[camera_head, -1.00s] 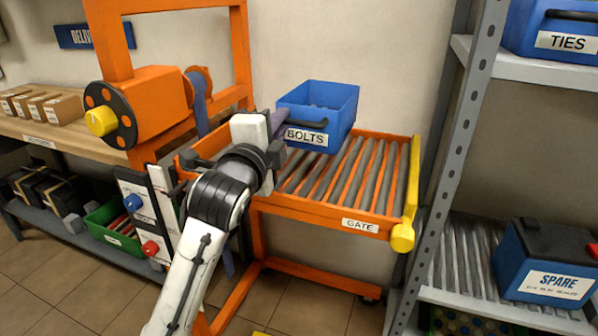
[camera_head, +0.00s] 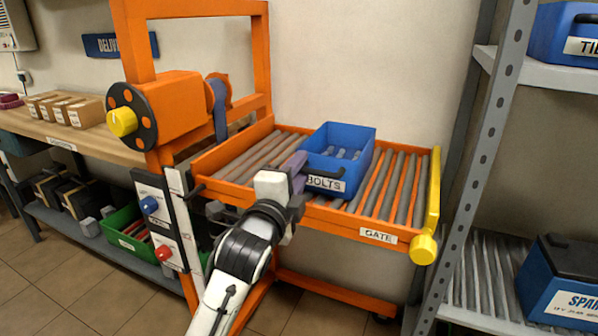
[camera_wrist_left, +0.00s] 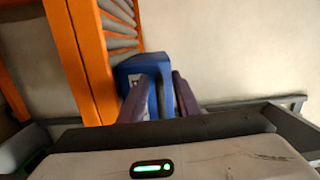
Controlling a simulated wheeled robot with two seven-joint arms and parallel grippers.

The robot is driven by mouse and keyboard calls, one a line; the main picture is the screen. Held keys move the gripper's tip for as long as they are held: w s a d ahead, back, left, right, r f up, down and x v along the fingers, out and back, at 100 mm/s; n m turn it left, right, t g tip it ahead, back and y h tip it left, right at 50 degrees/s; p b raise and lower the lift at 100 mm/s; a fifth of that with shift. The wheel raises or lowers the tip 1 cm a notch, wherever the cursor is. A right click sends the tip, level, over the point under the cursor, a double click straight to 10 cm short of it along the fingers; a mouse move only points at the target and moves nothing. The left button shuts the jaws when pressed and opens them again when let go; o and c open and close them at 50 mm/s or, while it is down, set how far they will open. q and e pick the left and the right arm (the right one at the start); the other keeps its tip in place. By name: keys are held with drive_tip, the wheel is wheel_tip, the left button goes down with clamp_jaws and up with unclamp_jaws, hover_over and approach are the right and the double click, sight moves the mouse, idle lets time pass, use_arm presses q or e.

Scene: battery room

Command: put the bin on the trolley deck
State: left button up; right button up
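The blue bin (camera_head: 357,150), labelled BOLTS, is upright over the grey rollers of the orange-framed trolley deck (camera_head: 385,236), left of the yellow gate post. Whether its base touches the rollers I cannot tell. My left gripper (camera_head: 297,168) is at the bin's near side, with its purple fingers at the dark front handle, and looks shut on it. In the left wrist view the fingers (camera_wrist_left: 166,95) are close together with blue bin between and behind them. My right gripper is in no view.
The yellow gate (camera_head: 434,195) closes the deck's right end. A grey shelf upright (camera_head: 492,140) stands close to its right. An orange frame with a yellow knob (camera_head: 122,121) rises at the left. Bare rollers (camera_head: 262,150) lie left of the bin.

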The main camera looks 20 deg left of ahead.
use_arm(q)
drive_tip(key=s, duration=1.2)
drive_tip(key=s+d+f+n+g+h, duration=0.1)
drive_tip(key=s+d+f+n+g, duration=0.15)
drive_tip(key=f, duration=0.85)
drive_tip(key=s+d+f+n+g+h, duration=0.2)
drive_tip(key=s+f+n, duration=0.1)
drive_tip(key=f, duration=0.7)
drive_tip(key=s+d+f+n+g, duration=0.1)
drive_tip(key=s+f+n+g, duration=0.1)
drive_tip(key=s+f+n, duration=0.2)
drive_tip(key=s+d+f+n+g+h, duration=0.1)
drive_tip(key=s+f+n, duration=0.4)
drive_tip(key=s+f, duration=0.6)
wheel_tip(320, 180, down, 2)
drive_tip(key=shift+d+f+g+p, duration=0.25)
drive_tip(key=shift+d+g+p, duration=0.15)
drive_tip(key=shift+g, duration=0.55)
drive_tip(key=shift+w, duration=0.1)
